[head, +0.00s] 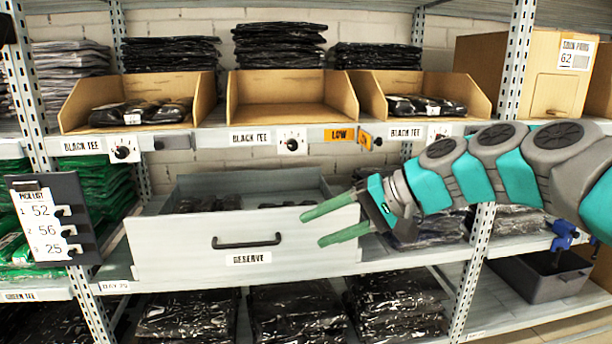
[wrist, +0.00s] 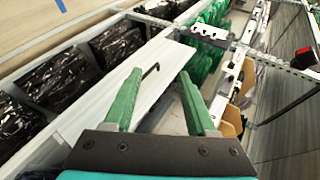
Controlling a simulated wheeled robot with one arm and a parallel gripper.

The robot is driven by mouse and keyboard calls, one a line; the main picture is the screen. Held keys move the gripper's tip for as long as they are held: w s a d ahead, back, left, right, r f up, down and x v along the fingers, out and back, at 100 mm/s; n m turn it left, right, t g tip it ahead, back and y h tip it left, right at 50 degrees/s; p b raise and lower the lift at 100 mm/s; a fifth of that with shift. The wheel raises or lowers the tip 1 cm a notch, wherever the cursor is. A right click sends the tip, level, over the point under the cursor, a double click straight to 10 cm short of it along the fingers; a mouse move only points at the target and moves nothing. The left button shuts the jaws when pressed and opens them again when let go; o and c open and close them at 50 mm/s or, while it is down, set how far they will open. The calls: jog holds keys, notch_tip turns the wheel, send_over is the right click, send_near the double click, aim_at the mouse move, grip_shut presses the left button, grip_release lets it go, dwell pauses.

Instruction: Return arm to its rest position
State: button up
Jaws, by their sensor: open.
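My gripper (head: 322,222) has two green fingers spread apart with nothing between them. In the head view it reaches in from the right and hangs in front of the right part of the pulled-out grey drawer labelled "RESERVE" (head: 180,260). From this view I cannot tell whether a finger touches the drawer front. In the wrist view the gripper (wrist: 158,95) shows open and empty, with the drawer (wrist: 160,75) and its black handle (wrist: 150,70) beyond the fingers. My teal and grey arm is stretched out across the right side of the head view.
Cardboard bins stand on the upper shelf; the middle bin (head: 290,116) looks empty and the left bin (head: 66,112) holds black packs. A metal upright (head: 478,245) stands behind my arm. A pick list board (head: 85,215) hangs at left. A grey tote (head: 540,288) sits lower right.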

jog(key=s+a+f+n+g+h, duration=0.1)
jog(key=s+a+f+g+h, duration=0.15)
jog(key=s+f, duration=0.65)
jog(key=s+d+f+g+h, duration=0.1)
jog(key=s+d+f+h, duration=0.3)
jog(key=s+d+f, duration=0.3)
jog(key=s+d+f+g+h, duration=0.1)
jog(key=s+d+f+h, duration=0.3)
jog(key=s, duration=0.9)
jog(key=d+f, duration=0.3)
jog(key=f, duration=0.1)
jog(key=shift+n+h, duration=0.3)
jog(key=shift+h, duration=0.05)
jog(key=shift+f+g, duration=0.1)
jog(key=shift+g, duration=0.15)
dwell(0.7)
